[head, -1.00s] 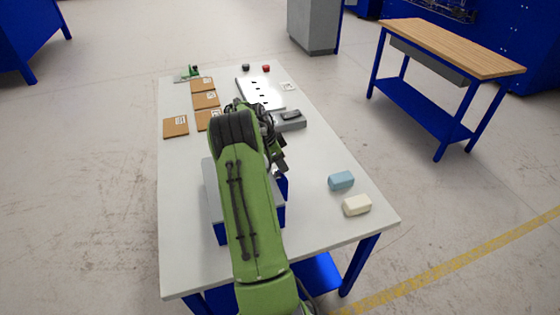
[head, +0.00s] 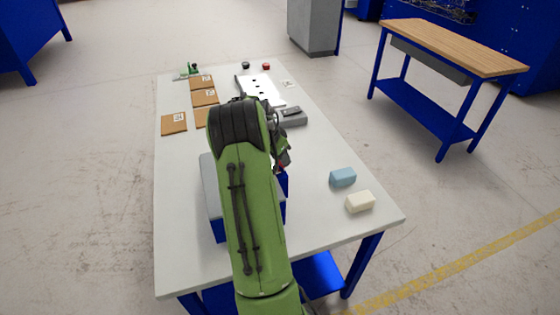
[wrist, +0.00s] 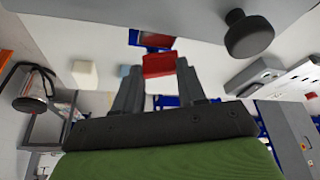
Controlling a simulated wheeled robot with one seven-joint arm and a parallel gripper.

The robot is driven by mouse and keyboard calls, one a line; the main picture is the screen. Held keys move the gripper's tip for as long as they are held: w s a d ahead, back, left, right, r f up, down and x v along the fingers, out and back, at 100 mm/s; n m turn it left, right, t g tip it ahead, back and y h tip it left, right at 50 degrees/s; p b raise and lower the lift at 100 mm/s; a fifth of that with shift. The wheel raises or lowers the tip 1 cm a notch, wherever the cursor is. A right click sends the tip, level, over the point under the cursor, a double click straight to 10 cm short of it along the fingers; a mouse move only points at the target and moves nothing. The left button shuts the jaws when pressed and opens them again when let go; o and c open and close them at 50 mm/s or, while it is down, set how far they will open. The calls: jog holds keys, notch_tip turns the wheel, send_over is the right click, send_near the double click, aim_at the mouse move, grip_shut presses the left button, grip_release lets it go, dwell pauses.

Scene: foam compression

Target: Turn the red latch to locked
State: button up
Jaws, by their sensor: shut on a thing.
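My gripper (wrist: 158,82) shows in the wrist view with its two grey fingers on either side of the red latch (wrist: 158,64). It is shut on the latch. The latch shows as a small red block, and its turn angle is hard to tell. In the head view my green arm hides most of the blue and grey box (head: 218,228) on the table, and my gripper there is mostly hidden beside the box's right side.
A light blue block (head: 342,177) and a cream block (head: 359,202) lie on the white table (head: 330,232) to the right. Brown cartons (head: 174,123) and a grey device (head: 293,118) lie farther back. A dark round knob (wrist: 248,35) shows in the wrist view.

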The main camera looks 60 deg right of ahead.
jog(key=n+t+b, duration=0.1)
jog(key=n, duration=0.2)
jog(key=n+t+b, duration=0.1)
jog(key=n, duration=0.2)
jog(key=shift+s+a+t+b, duration=0.15)
jog(key=shift+s+t+b, duration=0.05)
jog(key=shift+t+b, duration=0.1)
jog(key=n+t, duration=0.1)
jog(key=n, duration=0.2)
jog(key=n+t, duration=0.1)
jog(key=n, duration=0.2)
jog(key=shift+s+n+y, duration=0.2)
jog(key=shift+n+y, duration=0.2)
jog(key=shift+a, duration=0.1)
jog(key=o, duration=1.1)
jog(key=shift+c, duration=0.2)
jog(key=p+v, duration=0.3)
jog(key=v, duration=1.2)
jog(key=shift+s+r, duration=0.25)
jog(key=shift+r, duration=0.15)
